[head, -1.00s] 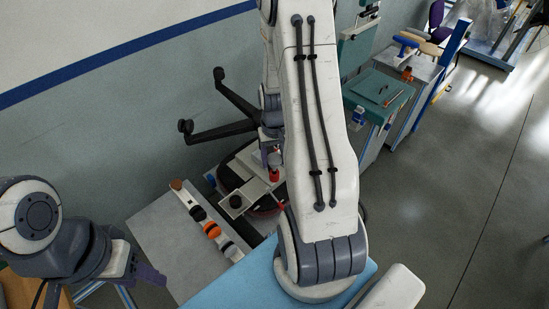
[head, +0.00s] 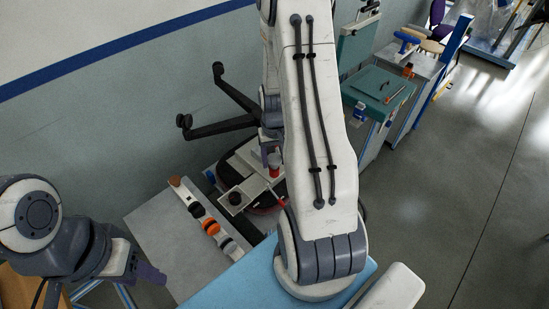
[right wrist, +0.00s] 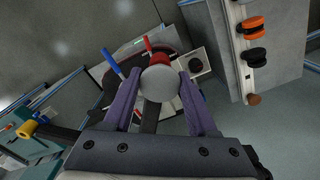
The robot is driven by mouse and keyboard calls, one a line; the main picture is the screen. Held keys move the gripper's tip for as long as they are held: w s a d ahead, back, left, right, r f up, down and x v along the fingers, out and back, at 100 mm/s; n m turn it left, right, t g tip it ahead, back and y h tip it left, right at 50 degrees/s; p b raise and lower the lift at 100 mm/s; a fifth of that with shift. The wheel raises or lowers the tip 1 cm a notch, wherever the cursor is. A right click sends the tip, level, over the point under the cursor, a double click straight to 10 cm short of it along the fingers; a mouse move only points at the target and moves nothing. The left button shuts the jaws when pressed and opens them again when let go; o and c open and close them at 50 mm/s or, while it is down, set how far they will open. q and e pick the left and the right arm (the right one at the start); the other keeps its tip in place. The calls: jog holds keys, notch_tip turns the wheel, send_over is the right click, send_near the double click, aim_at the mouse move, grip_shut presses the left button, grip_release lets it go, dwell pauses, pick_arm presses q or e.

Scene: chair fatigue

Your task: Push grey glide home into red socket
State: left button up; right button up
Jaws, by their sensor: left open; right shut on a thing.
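My right gripper (right wrist: 160,78) has its purple fingers on either side of the round grey glide (right wrist: 161,86) in the right wrist view. The red socket (right wrist: 160,59) shows just behind the glide, partly hidden by it. In the head view the red socket (head: 275,172) stands upright on a pale fixture, with the grey glide (head: 275,159) directly above it under my right gripper. I cannot tell whether glide and socket touch or how deep the glide sits. My left gripper (head: 150,274) is open and empty at the lower left, away from the fixture.
A grey board (head: 165,235) holds a row of brown, black and orange round pieces left of the fixture. A black chair base (head: 225,125) leans by the wall behind. A light blue surface (head: 235,285) lies in front. A teal bench (head: 378,92) stands to the right.

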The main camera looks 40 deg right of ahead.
aim_at(274, 159)
jog(key=shift+f, duration=0.4)
jog(key=o, duration=1.3)
jog(key=shift+o, duration=0.2)
jog(key=shift+r+b, duration=0.4)
jog(key=shift+r, duration=0.2)
notch_tip(274, 159, up, 9)
jog(key=shift+r+b, duration=0.2)
jog(key=shift+b, duration=0.8)
